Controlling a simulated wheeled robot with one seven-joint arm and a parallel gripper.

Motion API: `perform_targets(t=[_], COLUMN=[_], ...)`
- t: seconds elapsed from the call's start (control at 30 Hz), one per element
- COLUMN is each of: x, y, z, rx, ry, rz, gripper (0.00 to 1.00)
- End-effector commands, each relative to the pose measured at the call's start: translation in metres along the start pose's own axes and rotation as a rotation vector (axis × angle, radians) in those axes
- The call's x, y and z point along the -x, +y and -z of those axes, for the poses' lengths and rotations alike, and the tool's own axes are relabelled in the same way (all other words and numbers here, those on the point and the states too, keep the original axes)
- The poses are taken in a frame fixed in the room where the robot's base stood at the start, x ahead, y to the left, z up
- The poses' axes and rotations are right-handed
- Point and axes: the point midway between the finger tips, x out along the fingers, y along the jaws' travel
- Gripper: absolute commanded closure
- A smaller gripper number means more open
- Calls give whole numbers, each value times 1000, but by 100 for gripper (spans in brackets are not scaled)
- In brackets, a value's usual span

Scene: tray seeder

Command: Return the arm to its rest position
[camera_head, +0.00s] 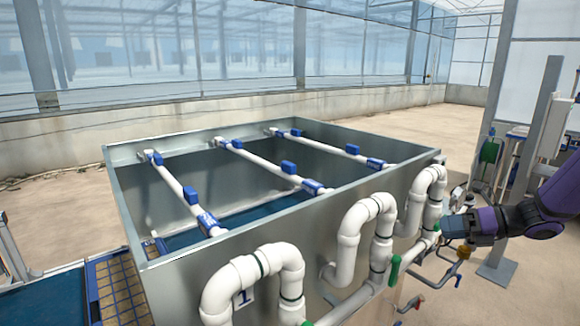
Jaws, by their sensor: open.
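My purple arm (548,205) reaches in from the right edge. My gripper (450,228) is at its left end, beside the right end of the white pipework, and is open. I see nothing held in it. The fingertips are small and partly lost against the pipes and valves, so I cannot tell whether they touch anything. A white horizontal pipe (352,304) with U-shaped bends (352,222) runs along the near side of a metal tank (180,285).
White cross pipes with blue fittings (288,167) span the open tank. A green-handled valve (394,270) and a brass valve (464,252) sit near my gripper. A grey post (540,120) stands behind my arm. Bare floor (400,125) lies beyond the tank.

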Motion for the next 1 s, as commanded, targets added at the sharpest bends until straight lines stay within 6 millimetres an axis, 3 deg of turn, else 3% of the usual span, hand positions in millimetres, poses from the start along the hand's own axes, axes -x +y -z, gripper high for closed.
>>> perform_targets(t=[0.1, 0.47, 0.7, 1.0], x=[-8, -5, 12, 47], y=[40, 141, 197, 254], z=[4, 29, 49, 74], rx=[244, 970, 1444, 2016], ry=[147, 552, 799, 1096], rz=[14, -19, -85, -201], gripper=[47, 47, 47, 47])
